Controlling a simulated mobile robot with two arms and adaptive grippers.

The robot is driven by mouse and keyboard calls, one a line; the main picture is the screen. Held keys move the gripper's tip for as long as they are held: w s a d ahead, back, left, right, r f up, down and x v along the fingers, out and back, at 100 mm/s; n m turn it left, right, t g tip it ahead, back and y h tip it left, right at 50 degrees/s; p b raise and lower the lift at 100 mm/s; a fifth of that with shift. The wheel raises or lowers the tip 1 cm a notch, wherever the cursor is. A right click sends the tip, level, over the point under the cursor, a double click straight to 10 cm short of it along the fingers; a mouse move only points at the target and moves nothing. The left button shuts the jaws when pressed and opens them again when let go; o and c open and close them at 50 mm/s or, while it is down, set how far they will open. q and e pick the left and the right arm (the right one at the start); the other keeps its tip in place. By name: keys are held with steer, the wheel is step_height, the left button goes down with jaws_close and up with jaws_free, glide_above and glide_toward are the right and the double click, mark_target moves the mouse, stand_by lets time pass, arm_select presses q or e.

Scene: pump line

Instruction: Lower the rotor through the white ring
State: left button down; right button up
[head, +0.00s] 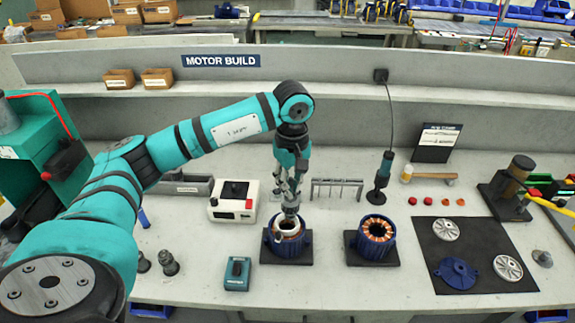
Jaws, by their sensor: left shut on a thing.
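My left gripper (290,205) points straight down over the left blue motor housing (288,248) and is shut on the rotor's upper end. The rotor itself is mostly hidden by the gripper and the housing's rim. The white ring (282,234) shows at the mouth of this housing, around the spot below the fingers. I cannot tell how deep the rotor sits or whether it touches the ring. The housing stands upright on a dark base plate. My right gripper is not in view.
A second blue housing (377,239) with copper windings stands to the right. A white box with a red button (234,202) and a teal box (237,273) stand left. A black mat (448,222) holds metal discs and a blue cover.

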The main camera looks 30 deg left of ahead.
arm_select(q)
steer(key=shift+w+a+r+n, duration=0.45)
steer(key=shift+a+n, duration=0.15)
steer(key=shift+a, duration=0.15)
steer(key=shift+n, duration=0.5)
steer(key=f, duration=0.1)
steer(key=f+b, duration=0.2)
steer(key=f, duration=0.1)
steer(key=shift+w+a+f, duration=0.1)
steer(key=shift+w+a, duration=0.25)
